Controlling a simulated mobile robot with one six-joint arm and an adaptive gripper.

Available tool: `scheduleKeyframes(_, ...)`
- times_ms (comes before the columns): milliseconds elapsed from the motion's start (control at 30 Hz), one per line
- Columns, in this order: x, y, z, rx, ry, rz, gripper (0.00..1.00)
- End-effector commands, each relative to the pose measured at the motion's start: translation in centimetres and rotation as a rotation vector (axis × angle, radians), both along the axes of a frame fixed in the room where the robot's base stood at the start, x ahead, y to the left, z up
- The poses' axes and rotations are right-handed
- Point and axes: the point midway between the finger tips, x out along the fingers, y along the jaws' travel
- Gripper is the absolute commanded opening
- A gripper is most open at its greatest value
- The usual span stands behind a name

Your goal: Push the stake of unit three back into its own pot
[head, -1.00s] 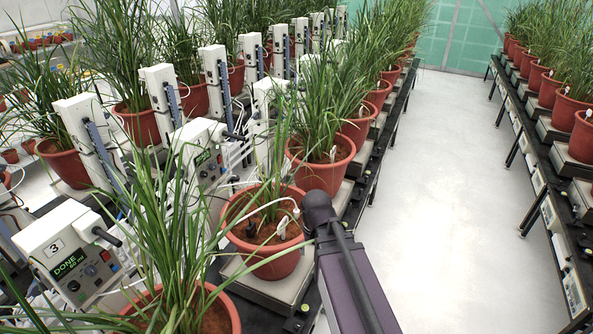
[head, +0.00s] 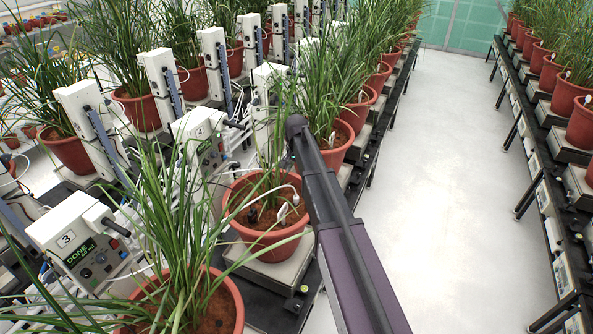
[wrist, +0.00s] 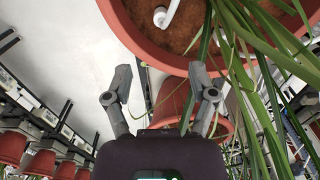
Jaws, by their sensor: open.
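The control box marked 3 (head: 78,246) shows DONE at the lower left of the head view. A terracotta pot (head: 262,243) with a sparse plant stands to its right, a white tube (head: 270,189) arching over its soil. A small white stake-like piece (head: 282,212) is at that soil; I cannot tell how deep it sits. In the wrist view, a pot (wrist: 140,45) fills the top, with a white piece and tube (wrist: 165,14) over brown soil. My gripper (wrist: 160,88) is open and empty, below this pot's rim in the picture. The head view does not clearly show my gripper's fingers.
Another plant pot (head: 215,310) stands in front, and leafy pots (head: 338,145) line the bench behind. Long leaves (wrist: 255,70) cross the wrist view's right side. The pale aisle floor (head: 440,190) is clear, with another bench (head: 530,150) beyond.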

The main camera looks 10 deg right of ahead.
Motion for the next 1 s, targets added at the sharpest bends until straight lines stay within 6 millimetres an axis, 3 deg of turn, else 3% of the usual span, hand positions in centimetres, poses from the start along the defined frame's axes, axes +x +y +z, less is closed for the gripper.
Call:
scheduleKeyframes(567,0.2,0.1,-0.4,0.000,0.000,-0.004,0.73)
scheduleKeyframes(1000,0.2,0.1,-3.1,0.000,0.000,-0.003,0.73)
